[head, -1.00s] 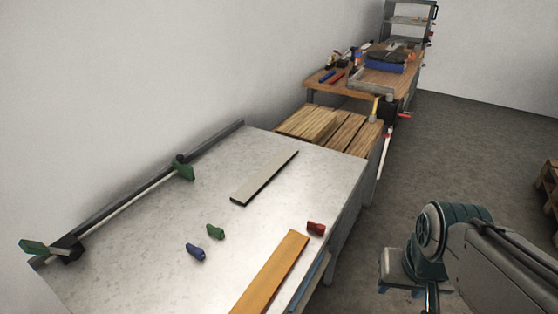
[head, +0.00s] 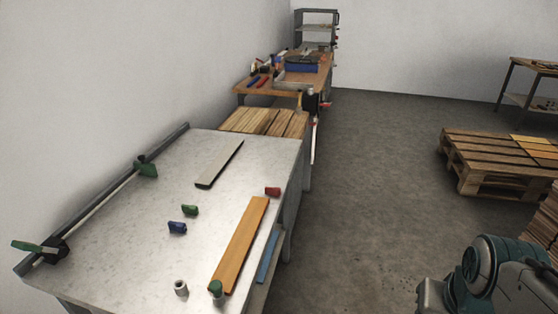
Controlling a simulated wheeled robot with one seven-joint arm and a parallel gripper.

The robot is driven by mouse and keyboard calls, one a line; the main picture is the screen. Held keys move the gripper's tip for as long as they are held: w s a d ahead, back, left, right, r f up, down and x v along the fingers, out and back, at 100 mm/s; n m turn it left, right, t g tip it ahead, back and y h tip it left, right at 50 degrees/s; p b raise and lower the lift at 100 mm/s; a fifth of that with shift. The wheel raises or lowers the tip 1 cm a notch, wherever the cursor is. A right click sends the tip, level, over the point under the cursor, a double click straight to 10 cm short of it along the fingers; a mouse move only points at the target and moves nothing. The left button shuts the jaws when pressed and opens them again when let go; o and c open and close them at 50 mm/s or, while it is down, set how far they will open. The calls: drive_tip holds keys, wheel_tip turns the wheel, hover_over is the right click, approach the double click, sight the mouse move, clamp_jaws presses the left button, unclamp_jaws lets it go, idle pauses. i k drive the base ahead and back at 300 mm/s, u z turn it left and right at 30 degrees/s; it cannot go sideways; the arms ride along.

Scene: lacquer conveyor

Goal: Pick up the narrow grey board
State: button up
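The narrow grey board (head: 219,164) lies flat on the pale metal table (head: 130,225), toward its far end, set at a slant. Nothing lies on top of it. My arm shows at the lower right of the head view, over the floor and well apart from the table and the board. My gripper is not visible in this frame.
An orange board (head: 240,243) lies near the table's right edge. Small green (head: 190,210), blue (head: 177,228) and red (head: 273,192) pieces lie around. A bar clamp (head: 105,198) runs along the wall side. A pallet (head: 490,160) stands right; the floor between is clear.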

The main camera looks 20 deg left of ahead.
sight(210, 174)
drive_tip(key=z, duration=0.15)
drive_tip(key=i, duration=1.75)
drive_tip(key=u, duration=1.4)
drive_tip(key=i, duration=0.75)
drive_tip(key=u, duration=1.2)
drive_tip(key=i, duration=0.25)
drive_tip(key=u, duration=0.15)
